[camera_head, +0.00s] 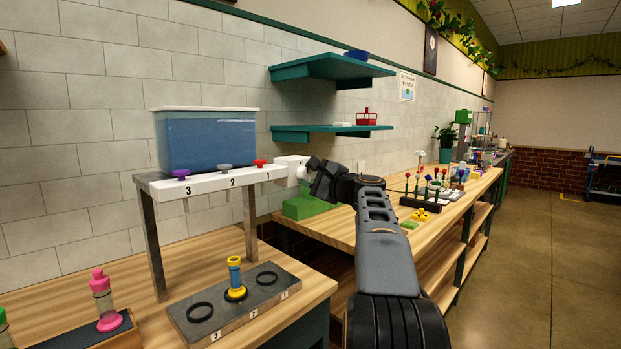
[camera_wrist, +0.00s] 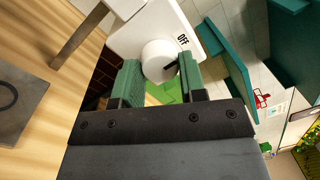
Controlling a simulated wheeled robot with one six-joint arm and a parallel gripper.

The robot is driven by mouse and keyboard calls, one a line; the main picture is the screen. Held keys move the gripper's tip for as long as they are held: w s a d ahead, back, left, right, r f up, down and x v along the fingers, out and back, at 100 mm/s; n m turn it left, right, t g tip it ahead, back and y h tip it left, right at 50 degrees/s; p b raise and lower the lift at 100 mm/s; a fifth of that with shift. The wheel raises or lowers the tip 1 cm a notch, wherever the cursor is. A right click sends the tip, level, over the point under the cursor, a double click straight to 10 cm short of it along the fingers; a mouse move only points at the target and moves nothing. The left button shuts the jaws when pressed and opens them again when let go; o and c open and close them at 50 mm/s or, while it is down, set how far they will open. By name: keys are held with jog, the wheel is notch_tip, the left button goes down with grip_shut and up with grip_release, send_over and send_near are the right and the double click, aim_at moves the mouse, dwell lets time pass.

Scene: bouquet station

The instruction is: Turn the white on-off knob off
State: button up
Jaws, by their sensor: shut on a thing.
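The white knob (camera_wrist: 159,61) is round with a dark pointer line and sits on a white box marked OFF (camera_wrist: 140,32). In the wrist view the two green-padded fingers of my gripper (camera_wrist: 160,82) stand on either side of the knob, shut on it. My gripper covers part of the knob there.
A blue water tank (camera_head: 205,142) stands on a white shelf (camera_head: 205,184) with purple, grey and red taps numbered 3, 2, 1. Below is a grey plate (camera_head: 205,325) with rings. Teal wall shelves (camera_head: 330,67) hang above. A green block (camera_head: 305,206) lies below my gripper.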

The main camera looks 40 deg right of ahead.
jog(key=o, duration=0.9)
jog(key=s, duration=0.4)
jog(key=s+d+b, duration=0.1)
jog(key=s, duration=0.4)
jog(key=s+d+f, duration=0.1)
jog(key=s, duration=0.3)
jog(key=shift+s+d, duration=0.2)
jog(key=shift+s, duration=0.1)
